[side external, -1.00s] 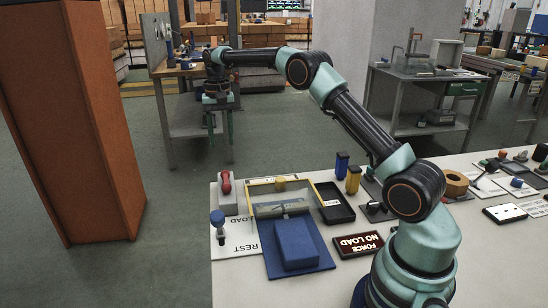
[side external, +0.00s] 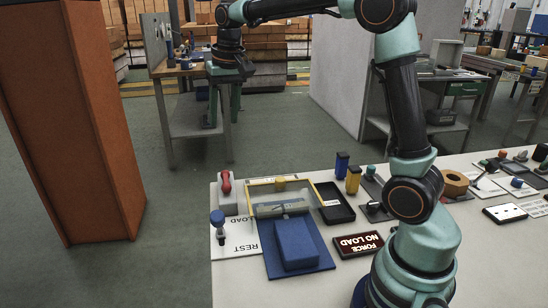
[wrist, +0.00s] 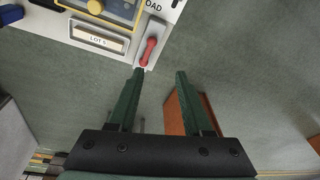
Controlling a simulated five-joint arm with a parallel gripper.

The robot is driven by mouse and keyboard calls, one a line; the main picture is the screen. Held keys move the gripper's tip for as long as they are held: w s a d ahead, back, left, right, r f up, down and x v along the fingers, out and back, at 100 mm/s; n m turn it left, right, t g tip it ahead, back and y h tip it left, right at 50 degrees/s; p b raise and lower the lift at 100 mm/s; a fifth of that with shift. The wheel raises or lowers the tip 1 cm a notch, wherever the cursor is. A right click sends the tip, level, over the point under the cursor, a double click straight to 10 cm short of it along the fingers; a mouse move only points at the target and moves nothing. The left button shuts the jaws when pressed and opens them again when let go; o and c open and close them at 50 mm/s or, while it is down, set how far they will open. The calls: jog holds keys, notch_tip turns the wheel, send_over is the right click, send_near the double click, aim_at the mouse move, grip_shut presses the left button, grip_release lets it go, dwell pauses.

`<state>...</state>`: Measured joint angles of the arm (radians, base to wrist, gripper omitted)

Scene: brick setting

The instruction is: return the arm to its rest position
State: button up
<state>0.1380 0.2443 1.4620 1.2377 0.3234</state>
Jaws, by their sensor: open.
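My gripper (side external: 223,108) hangs high above the floor, past the far edge of the white table (side external: 240,285), with its green fingers pointing down. In the wrist view my gripper (wrist: 160,73) has its two fingers apart with nothing between them. My arm rises from its base on the table, now with its lower link nearly upright and its upper link reaching left at the top of the picture. A white plate marked REST (side external: 243,246) lies on the table's left side.
A blue block (side external: 297,240) sits on a blue pad. A red-handled device (side external: 226,185), a blue-topped knob (side external: 218,222), a black tray (side external: 335,203) and a NO LOAD sign (side external: 358,244) are nearby. A brown pillar (side external: 75,120) stands left. The floor (side external: 185,215) between is clear.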

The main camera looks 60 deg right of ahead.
jog(key=s+a+f+n+t, duration=0.1)
jog(key=s+a+n, duration=0.1)
jog(key=s, duration=0.7)
jog(key=s+a+f+n+t, duration=0.2)
jog(key=s+a+n, duration=0.1)
jog(key=s, duration=0.6)
jog(key=shift+a, duration=0.75)
